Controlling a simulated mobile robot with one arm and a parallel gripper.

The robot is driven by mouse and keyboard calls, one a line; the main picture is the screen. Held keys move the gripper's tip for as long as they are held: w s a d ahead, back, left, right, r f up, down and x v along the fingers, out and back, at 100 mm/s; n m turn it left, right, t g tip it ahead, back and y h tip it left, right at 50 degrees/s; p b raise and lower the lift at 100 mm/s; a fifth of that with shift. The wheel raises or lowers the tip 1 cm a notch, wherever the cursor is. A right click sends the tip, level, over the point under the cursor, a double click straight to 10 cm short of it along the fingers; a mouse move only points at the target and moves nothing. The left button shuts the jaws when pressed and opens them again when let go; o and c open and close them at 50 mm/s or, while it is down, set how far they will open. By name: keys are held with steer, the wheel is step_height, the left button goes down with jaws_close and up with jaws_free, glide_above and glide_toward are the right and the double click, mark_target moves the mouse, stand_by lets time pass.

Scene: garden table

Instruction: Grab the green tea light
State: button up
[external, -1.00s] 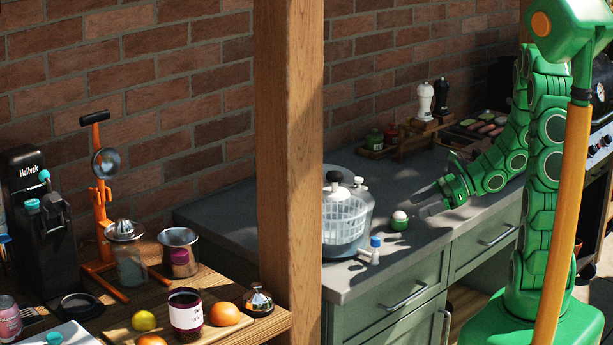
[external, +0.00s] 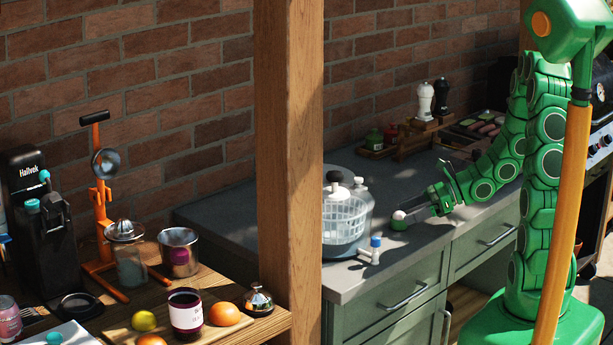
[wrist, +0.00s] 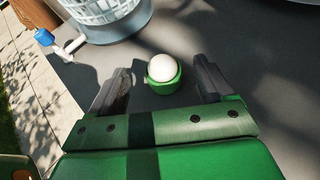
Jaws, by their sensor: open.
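The green tea light (external: 399,221) is a small green cup with a round white top. It stands upright on the grey counter (external: 410,252). In the wrist view the tea light (wrist: 163,82) sits between my two dark fingers, with dark counter showing on both sides of it. My gripper (external: 418,208) is open, low over the counter, and comes at the tea light from the right in the external view. In the wrist view my gripper (wrist: 162,85) has its fingers spread wide. I see no contact with the tea light.
A clear salad spinner (external: 346,222) stands left of the tea light. A wooden post (external: 289,170) hides part of the counter. Condiment jars and mills stand at the back.

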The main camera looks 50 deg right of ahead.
mark_target(400, 212)
steer(key=shift+x, duration=1.75)
steer(key=shift+d+f, duration=0.1)
steer(key=c, duration=1.1)
